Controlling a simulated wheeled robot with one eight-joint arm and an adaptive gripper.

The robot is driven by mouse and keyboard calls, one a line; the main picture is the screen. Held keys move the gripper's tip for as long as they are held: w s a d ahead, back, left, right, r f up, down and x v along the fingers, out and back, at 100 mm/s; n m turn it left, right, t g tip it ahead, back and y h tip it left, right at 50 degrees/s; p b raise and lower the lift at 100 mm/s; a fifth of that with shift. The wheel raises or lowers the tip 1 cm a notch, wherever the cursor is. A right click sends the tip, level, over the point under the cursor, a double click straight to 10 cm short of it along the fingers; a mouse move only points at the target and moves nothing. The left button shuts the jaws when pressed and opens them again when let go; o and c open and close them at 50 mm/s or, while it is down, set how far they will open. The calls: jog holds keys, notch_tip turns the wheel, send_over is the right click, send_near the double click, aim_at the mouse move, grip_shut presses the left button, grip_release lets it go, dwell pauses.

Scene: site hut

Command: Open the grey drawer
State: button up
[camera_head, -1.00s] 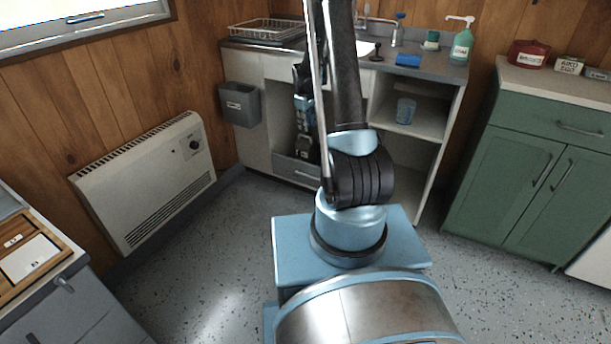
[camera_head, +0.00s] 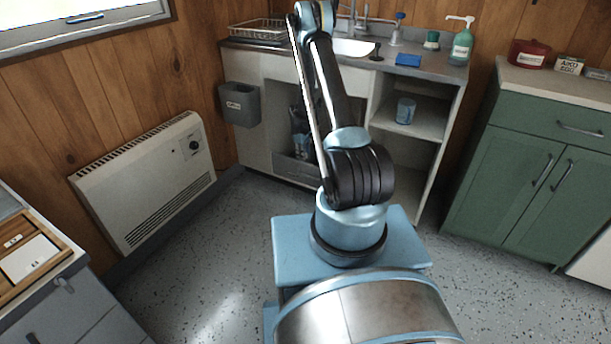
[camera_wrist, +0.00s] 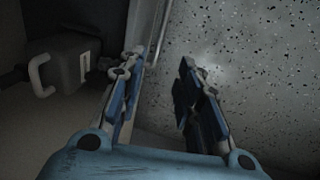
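The grey drawer (camera_head: 297,169) is low in the sink unit, below a dark open bay. Its front looks about flush with the unit, and my arm covers its right part. My gripper (camera_head: 301,150) is in shadow at the bay, just above the drawer front. In the wrist view my gripper (camera_wrist: 155,75) has two blue-and-black fingers spread apart. A pale upright edge with a thin bar (camera_wrist: 160,30) runs beside the left finger; it seems to be the drawer front. I cannot tell whether a finger touches it.
A dark box with a pale handle (camera_wrist: 70,65) shows left in the wrist view. A grey bin (camera_head: 240,104) hangs on the unit's left side. A heater (camera_head: 145,180) stands left and a green cabinet (camera_head: 510,185) right.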

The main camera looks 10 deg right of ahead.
aim_at(306, 175)
jog(key=f, duration=0.5)
jog(key=w+d+f, duration=0.1)
jog(key=f, duration=0.4)
jog(key=w+f, duration=0.1)
jog(key=f, duration=0.4)
jog(key=shift+w+d+f, duration=0.2)
jog(key=shift+d+f, duration=0.1)
jog(key=shift+d, duration=0.05)
grip_shut()
